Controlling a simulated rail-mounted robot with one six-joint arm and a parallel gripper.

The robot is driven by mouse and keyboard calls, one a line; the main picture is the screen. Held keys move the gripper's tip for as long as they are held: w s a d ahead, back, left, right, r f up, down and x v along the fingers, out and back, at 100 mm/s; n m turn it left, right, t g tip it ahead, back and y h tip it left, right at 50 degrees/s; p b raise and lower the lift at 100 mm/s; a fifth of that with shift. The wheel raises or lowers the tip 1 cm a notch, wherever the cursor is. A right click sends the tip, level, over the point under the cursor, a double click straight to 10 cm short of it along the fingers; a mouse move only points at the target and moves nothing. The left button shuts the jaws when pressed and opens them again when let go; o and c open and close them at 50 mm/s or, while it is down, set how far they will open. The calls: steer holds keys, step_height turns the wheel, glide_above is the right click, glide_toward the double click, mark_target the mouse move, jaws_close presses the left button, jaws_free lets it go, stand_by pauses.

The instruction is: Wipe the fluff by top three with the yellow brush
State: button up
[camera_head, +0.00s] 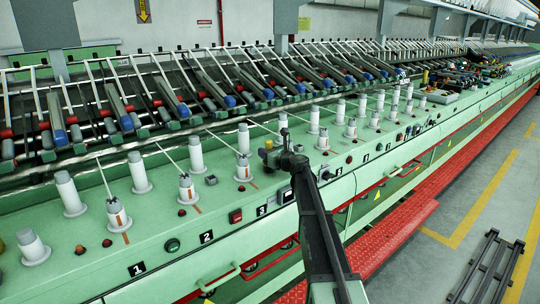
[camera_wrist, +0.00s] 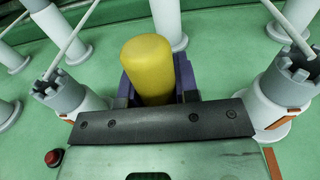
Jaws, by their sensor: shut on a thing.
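The yellow brush shows as a rounded yellow body (camera_wrist: 147,65) between the purple jaws of my gripper (camera_wrist: 155,88) in the wrist view. My gripper is shut on it. In the head view my gripper (camera_head: 272,155) is above the green machine top, near the number 3 plate (camera_head: 262,210), with a little yellow (camera_head: 267,144) at its tip. White posts with notched grey collars stand left (camera_wrist: 62,92) and right (camera_wrist: 286,82) of the brush in the wrist view. I cannot make out any fluff. The brush's lower end is hidden.
White spindles (camera_head: 189,190) stand in rows along the green top (camera_head: 170,225), with thin rods slanting up from several. Number 1 (camera_head: 137,269) and number 2 (camera_head: 206,237) plates mark the front edge. A red step (camera_head: 390,240) and black rack (camera_head: 486,268) lie right.

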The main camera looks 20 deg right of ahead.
steer(key=x, duration=0.2)
steer(key=shift+w, duration=0.25)
steer(key=shift+w+a+r+p, duration=0.1)
steer(key=shift+w+r+p, duration=0.1)
steer(key=shift+r+p, duration=0.15)
step_height(320, 180, up, 7)
steer(key=p, duration=0.6)
steer(key=shift+r+p, duration=0.25)
steer(key=shift+p, duration=0.15)
